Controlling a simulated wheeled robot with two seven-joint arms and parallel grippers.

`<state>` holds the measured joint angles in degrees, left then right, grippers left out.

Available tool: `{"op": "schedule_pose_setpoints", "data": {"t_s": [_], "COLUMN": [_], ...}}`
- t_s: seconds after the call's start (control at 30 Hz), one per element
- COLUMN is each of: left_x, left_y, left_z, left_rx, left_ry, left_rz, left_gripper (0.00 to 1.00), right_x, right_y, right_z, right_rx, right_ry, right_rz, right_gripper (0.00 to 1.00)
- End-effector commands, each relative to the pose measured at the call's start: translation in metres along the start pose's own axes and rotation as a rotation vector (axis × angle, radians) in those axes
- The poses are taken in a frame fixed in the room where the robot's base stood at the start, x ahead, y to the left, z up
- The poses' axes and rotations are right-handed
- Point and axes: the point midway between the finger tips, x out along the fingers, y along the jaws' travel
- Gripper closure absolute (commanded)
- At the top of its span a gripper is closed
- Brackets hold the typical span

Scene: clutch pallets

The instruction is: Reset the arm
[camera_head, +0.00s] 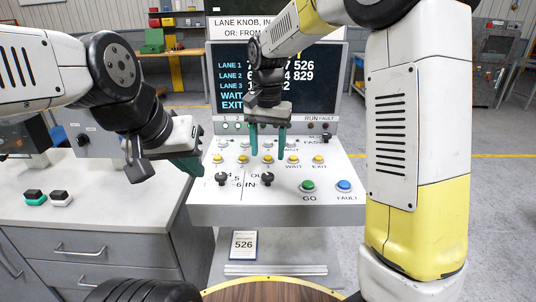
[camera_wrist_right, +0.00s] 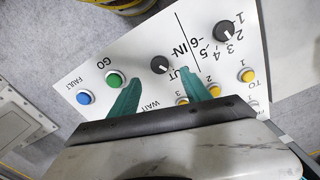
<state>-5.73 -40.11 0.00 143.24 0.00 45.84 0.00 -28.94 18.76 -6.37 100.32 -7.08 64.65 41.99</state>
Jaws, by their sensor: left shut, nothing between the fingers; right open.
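A second black knob (camera_wrist_right: 224,32) is to the right there.
The panel has a green GO button (camera_head: 308,186), a blue FAULT button (camera_head: 344,185) and several yellow buttons. A screen (camera_head: 232,99) stands behind it. A grey drawer cabinet (camera_head: 95,226) on the left bears two small blocks (camera_head: 60,199). A card reading 526 (camera_head: 244,245) is below the panel.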

Motion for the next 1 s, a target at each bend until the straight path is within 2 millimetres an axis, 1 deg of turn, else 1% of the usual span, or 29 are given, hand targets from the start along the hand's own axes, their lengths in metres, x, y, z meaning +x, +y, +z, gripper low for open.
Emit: {"op": "schedule_pose_setpoints", "data": {"t_s": [0.1, 0.37, 0.47, 0.57, 0.67, 0.7, 0.8, 0.9, 1.0], "left_x": [0.0, 0.0, 0.0, 0.0, 0.0, 0.0, 0.0, 0.0, 0.0], "left_y": [0.0, 0.0, 0.0, 0.0, 0.0, 0.0, 0.0, 0.0, 0.0], "left_z": [0.0, 0.0, 0.0, 0.0, 0.0, 0.0, 0.0, 0.0, 0.0], "left_rx": [0.0, 0.0, 0.0, 0.0, 0.0, 0.0, 0.0, 0.0, 0.0], "left_ry": [0.0, 0.0, 0.0, 0.0, 0.0, 0.0, 0.0, 0.0, 0.0], "left_rz": [0.0, 0.0, 0.0, 0.0, 0.0, 0.0, 0.0, 0.0, 0.0], "left_gripper": [1.0, 1.0, 1.0, 1.0, 1.0, 1.0, 1.0, 1.0, 1.0], "right_x": [-0.004, -0.004, -0.012, -0.028, -0.048, -0.055, -0.068, -0.076, -0.079], "right_y": [0.0, 0.001, 0.01, 0.032, 0.063, 0.077, 0.107, 0.134, 0.157], "right_z": [0.0, 0.001, 0.003, 0.011, 0.025, 0.033, 0.054, 0.077, 0.101], "right_rx": [0.0, -0.001, -0.009, -0.031, -0.072, -0.09, -0.138, -0.184, -0.229], "right_ry": [-0.001, 0.0, 0.011, 0.036, 0.085, 0.109, 0.176, 0.252, 0.335], "right_rz": [0.001, -0.001, -0.022, -0.068, -0.129, -0.153, -0.203, -0.239, -0.261], "right_gripper": [0.44, 0.44, 0.44, 0.44, 0.44, 0.44, 0.44, 0.44, 0.44]}}
